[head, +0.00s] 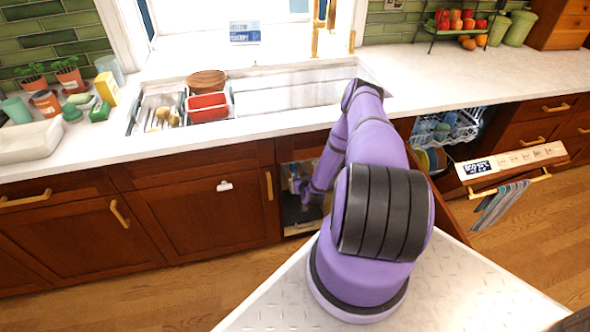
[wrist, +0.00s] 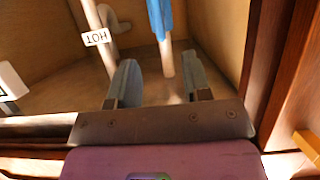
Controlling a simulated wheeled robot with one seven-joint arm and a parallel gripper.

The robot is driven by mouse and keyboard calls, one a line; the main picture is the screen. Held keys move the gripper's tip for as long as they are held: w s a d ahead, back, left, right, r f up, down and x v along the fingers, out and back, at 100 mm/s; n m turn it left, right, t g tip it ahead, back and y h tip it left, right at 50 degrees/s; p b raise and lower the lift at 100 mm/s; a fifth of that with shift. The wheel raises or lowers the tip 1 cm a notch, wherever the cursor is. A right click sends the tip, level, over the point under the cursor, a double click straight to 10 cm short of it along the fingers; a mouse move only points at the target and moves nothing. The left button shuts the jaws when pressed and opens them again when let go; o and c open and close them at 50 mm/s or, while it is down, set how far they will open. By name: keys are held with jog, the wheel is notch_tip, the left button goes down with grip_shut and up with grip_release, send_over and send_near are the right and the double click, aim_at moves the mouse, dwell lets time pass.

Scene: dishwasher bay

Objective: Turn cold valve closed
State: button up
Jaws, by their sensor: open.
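In the wrist view my gripper (wrist: 163,77) is open inside a wooden cabinet, with its two grey fingers apart. A pale pipe (wrist: 167,60) with a blue piece (wrist: 160,18) around its upper part stands just past the gap between the fingers. I cannot tell whether the blue piece is the cold valve's handle or a tag. Another pipe (wrist: 110,60) to the left carries an upside-down white "HOT" label (wrist: 97,37). No handle with a "COLD" label is visible. In the head view my arm reaches into the open cabinet (head: 302,228) under the sink; the valves are not distinguishable there.
The cabinet's side wall (wrist: 220,30) and reddish frame (wrist: 268,70) are close on the right of my gripper. A white object (wrist: 10,82) is at the left. In the head view the open dishwasher (head: 448,130) stands right of my arm.

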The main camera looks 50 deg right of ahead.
aim_at(296, 171)
jog(key=x, duration=0.9)
jog(key=shift+w+d+f, duration=0.1)
jog(key=shift+w+d, duration=0.05)
jog(key=shift+d, duration=0.05)
jog(key=shift+c, duration=0.3)
grip_shut()
jog(key=shift+s+d+f+m+t+y, duration=0.25)
jog(key=shift+m+t+y, duration=0.65)
jog(key=shift+m, duration=1.35)
jog(key=shift+s+d+f+m+t+y, duration=0.1)
jog(key=shift+d+f+m+t+y, duration=0.3)
jog(key=shift+m+t, duration=1.3)
jog(key=shift+s+d+f+m+t+y, duration=0.2)
jog(key=shift+m+t+y, duration=0.45)
jog(key=shift+m, duration=2.1)
jog(key=shift+a+f, duration=0.1)
